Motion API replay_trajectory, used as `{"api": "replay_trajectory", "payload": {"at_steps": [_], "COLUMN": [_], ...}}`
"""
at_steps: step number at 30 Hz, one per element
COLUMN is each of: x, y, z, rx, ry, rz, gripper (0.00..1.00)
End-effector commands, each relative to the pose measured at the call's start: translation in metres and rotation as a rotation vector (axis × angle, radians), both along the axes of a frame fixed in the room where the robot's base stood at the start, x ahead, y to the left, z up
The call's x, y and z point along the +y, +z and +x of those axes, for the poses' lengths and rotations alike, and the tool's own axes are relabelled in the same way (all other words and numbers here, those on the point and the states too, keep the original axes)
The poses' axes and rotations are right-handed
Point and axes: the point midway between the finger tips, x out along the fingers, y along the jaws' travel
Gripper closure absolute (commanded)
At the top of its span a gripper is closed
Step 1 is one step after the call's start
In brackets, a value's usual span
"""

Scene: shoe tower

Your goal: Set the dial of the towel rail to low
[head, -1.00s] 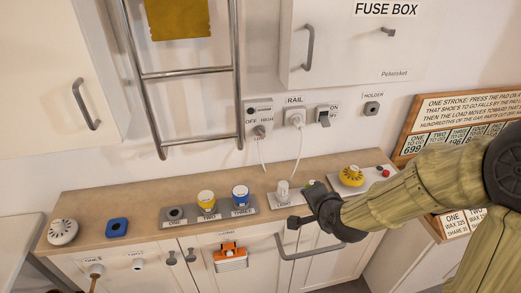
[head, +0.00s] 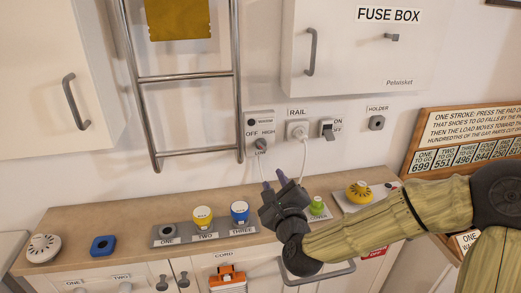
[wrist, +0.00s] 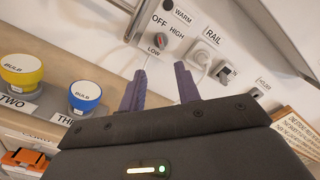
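The towel rail (head: 187,77) is a chrome ladder on the wall with a yellow cloth over it. Its dial (head: 261,144) is a small grey knob on a white plate right of the rail, marked OFF, HIGH and LOW. The dial also shows in the wrist view (wrist: 161,39), above and ahead of the fingers; I cannot tell which mark it points to. My gripper (head: 275,183) is below the dial, above the counter, fingers upward. In the wrist view its two purple fingers (wrist: 160,88) are apart with nothing between them. It does not touch the dial.
A plugged socket (head: 297,129) and a switch (head: 327,130) are right of the dial, with a white cord hanging down. The fuse box (head: 350,45) juts out above.

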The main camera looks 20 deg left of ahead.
Motion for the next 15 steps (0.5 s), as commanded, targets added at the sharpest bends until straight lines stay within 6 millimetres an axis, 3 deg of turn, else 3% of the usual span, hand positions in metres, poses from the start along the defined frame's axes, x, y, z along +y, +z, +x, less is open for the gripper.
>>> {"api": "replay_trajectory", "payload": {"at_steps": [15], "x": [0.042], "y": [0.000], "z": [0.067], "rx": [0.001], "ry": [0.001], "rz": [0.000], "gripper": [0.67]}}
